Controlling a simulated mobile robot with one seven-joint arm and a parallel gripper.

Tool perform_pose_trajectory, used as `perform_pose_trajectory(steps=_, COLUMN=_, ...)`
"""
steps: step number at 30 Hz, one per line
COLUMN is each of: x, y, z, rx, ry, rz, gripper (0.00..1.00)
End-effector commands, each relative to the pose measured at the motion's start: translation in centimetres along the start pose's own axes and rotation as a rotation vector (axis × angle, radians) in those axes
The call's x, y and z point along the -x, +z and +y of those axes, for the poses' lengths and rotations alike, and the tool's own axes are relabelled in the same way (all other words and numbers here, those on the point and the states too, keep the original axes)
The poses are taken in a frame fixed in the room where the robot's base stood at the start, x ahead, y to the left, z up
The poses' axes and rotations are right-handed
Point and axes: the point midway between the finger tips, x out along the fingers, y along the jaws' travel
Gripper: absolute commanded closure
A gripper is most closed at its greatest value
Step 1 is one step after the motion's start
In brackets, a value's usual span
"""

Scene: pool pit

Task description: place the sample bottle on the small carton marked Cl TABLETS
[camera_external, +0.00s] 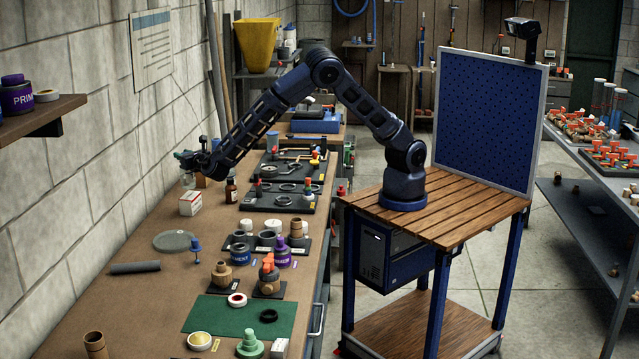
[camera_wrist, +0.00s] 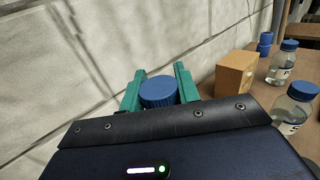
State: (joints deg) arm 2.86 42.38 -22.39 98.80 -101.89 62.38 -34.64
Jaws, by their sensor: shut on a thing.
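My gripper (camera_external: 187,157) is shut on the sample bottle (camera_external: 188,181), a clear bottle that hangs upright below it near the wall. In the wrist view its blue cap (camera_wrist: 158,92) sits between the green fingers of my gripper (camera_wrist: 158,86). A small white carton (camera_external: 190,205) stands on the bench directly under the bottle in the external view. Its print is too small to read. The bottle's base is close to the carton's top; I cannot tell whether they touch. The carton is hidden in the wrist view.
A brown bottle (camera_external: 231,191) stands right of the carton. A cardboard box (camera_wrist: 234,74) and two clear blue-capped bottles (camera_wrist: 283,62) (camera_wrist: 293,107) stand at right in the wrist view. The block wall (camera_external: 120,130) is close on the left. A grey disc (camera_external: 174,241) lies nearer the camera.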

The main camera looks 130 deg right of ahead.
Motion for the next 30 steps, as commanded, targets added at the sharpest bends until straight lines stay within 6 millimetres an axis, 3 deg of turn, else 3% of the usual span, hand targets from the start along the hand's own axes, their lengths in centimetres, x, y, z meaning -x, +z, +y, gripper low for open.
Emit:
perform_pose_trajectory(steps=6, x=-0.1, y=-2.9, z=0.0, rx=0.002, ry=-0.001, rz=0.000, gripper=1.00)
perform_pose_trajectory(steps=18, x=0.0, y=-3.4, z=0.0, rx=0.001, ry=0.000, rz=0.000, gripper=1.00)
perform_pose_trajectory(steps=19, x=0.0, y=-3.4, z=0.0, rx=0.001, ry=0.000, rz=0.000, gripper=0.64)
perform_pose_trajectory(steps=21, x=0.0, y=-3.4, z=0.0, rx=0.001, ry=0.000, rz=0.000, gripper=0.51)
perform_pose_trajectory(steps=22, x=0.0, y=-3.4, z=0.0, rx=0.001, ry=0.000, rz=0.000, gripper=0.46)
perform_pose_trajectory(steps=30, x=0.0, y=-3.3, z=0.0, rx=0.000, ry=0.000, rz=0.000, gripper=0.46)
